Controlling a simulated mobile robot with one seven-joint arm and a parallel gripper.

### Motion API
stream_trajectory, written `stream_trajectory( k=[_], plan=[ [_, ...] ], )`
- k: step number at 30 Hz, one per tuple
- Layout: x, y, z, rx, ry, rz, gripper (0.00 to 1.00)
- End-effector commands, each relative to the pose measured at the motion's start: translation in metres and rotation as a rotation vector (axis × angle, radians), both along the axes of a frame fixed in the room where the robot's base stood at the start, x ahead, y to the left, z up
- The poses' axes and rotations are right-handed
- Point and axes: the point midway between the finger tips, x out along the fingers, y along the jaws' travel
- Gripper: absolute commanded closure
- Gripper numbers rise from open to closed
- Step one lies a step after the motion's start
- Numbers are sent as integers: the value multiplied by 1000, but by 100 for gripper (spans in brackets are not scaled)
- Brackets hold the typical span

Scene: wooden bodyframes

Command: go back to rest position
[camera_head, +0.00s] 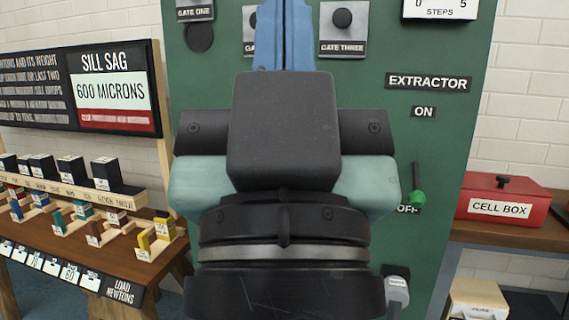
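My gripper (285,40) stands upright in the middle of the head view, in front of the green panel (440,150). I see it from behind, with its dark body and teal sides low in the picture. Its blue fingers sit close together at the centre and look shut. The fingertips run up to the top edge of the picture, so their ends do not show. No object shows between them.
The panel carries gate plates with black knobs (342,18) and an extractor lever with a green knob (416,197) at OFF. A table with coloured pieces (165,232) and black blocks (107,172) stands left. A red cell box (503,200) sits on a shelf right.

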Motion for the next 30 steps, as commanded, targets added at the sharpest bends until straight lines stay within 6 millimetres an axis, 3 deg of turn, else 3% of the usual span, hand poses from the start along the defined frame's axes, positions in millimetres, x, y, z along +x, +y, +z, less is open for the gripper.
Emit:
stream_trajectory(
  k=[1, 12, 18, 24, 30],
  plan=[
    [0, 0, 33, 0, 0, 0, 100],
    [0, 0, 148, 0, 0, 1, 100],
    [0, 0, 199, 0, 0, 1, 100],
    [1, 0, 221, 0, 1, 1, 100],
    [0, 0, 221, 0, 0, 1, 100]
  ],
)
